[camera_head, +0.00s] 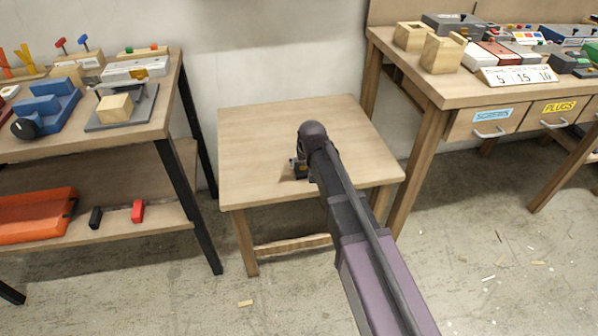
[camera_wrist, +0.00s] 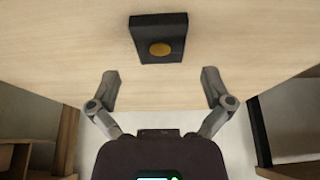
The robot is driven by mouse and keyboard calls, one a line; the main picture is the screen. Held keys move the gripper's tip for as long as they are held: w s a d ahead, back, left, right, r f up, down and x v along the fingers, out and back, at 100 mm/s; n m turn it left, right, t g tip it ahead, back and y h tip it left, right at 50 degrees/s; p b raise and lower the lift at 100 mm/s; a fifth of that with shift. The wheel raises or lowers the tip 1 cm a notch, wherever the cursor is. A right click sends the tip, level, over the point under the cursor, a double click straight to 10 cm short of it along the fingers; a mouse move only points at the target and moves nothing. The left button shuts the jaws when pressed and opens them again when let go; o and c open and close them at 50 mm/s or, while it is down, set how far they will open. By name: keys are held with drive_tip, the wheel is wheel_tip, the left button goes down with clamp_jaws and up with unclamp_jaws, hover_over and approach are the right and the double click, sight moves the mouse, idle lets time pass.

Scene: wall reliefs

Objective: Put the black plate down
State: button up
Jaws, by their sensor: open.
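The black plate (camera_wrist: 160,23) is a small dark square block with a round yellow-gold spot on the side facing the wrist camera. In the wrist view it is at the top middle, against the light wood of the small table (camera_wrist: 60,45). My gripper (camera_wrist: 160,84) is open, its two grey fingers wide apart with nothing between them. The plate is beyond the fingertips, apart from both. In the head view the small table (camera_head: 260,135) stands in the middle, and my arm hides part of its top. A small dark shape beside my wrist is too small to make out surely.
A shelf bench (camera_head: 150,118) at the left holds a blue block device and other parts. A workbench (camera_head: 455,95) at the right holds wooden blocks, a number card (camera_head: 520,76) and labelled drawers. The small table's left and back areas are clear.

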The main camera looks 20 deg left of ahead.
sight(303, 169)
drive_tip(key=shift+b+x, duration=1.8)
drive_tip(key=shift+x, duration=0.35)
drive_tip(key=shift+s, duration=0.15)
drive_tip(key=c, duration=1)
drive_tip(key=shift+c, duration=0.3)
drive_tip(key=shift+r, duration=0.1)
wheel_tip(303, 169, up, 3)
drive_tip(key=p, duration=0.3)
drive_tip(key=shift+r+p, duration=0.2)
drive_tip(key=shift+p, duration=0.15)
drive_tip(key=d+r+p, duration=0.1)
drive_tip(key=d, duration=1.5)
drive_tip(key=shift+s+r, duration=0.2)
drive_tip(key=shift+s, duration=0.3)
